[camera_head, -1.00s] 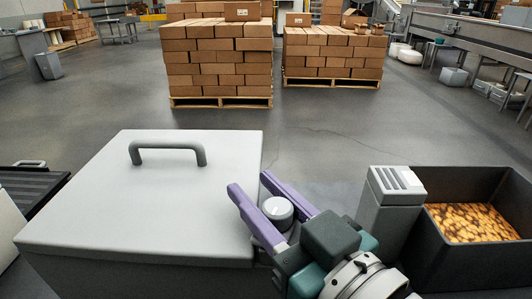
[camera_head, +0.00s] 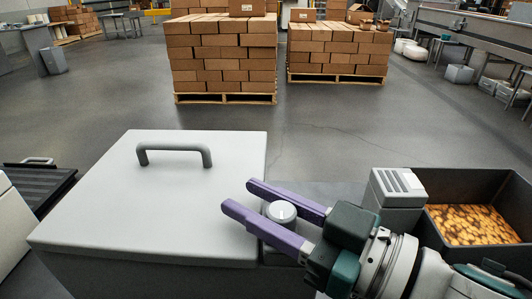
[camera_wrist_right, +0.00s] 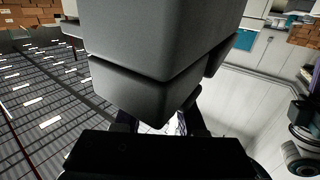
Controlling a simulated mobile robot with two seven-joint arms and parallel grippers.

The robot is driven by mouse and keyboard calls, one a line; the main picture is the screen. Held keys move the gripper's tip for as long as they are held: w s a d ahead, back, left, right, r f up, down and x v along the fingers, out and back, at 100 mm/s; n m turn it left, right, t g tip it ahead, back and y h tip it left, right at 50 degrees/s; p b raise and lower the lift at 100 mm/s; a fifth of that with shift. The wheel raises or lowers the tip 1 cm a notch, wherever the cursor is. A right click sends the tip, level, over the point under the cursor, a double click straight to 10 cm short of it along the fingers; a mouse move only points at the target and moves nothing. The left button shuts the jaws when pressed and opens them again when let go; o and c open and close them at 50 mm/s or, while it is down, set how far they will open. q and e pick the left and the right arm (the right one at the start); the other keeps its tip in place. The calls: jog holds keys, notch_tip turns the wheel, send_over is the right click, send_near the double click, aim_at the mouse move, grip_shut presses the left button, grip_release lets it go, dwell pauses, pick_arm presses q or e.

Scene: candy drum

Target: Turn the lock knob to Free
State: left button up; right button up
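The lock knob (camera_head: 281,212) is a round, light grey cap beside the right edge of a big grey lidded box (camera_head: 175,195) in the head view. My right gripper (camera_head: 236,196) has its two purple fingers on either side of the knob, close against it, with the tips past it to the left. The right wrist view is mostly filled by dark grey blocks (camera_wrist_right: 155,40), and the knob cannot be made out there. My left gripper is not in view.
The box lid has a dark handle (camera_head: 175,150). A grey post (camera_head: 394,200) stands right of my gripper, next to a dark bin (camera_head: 470,185) holding orange-brown candy (camera_head: 471,224). Stacked cartons (camera_head: 222,55) stand on pallets behind. The floor between is clear.

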aim_at(295, 222)
jog(key=o, duration=0.5)
jog(key=shift+c, duration=0.2)
jog(key=v, duration=1)
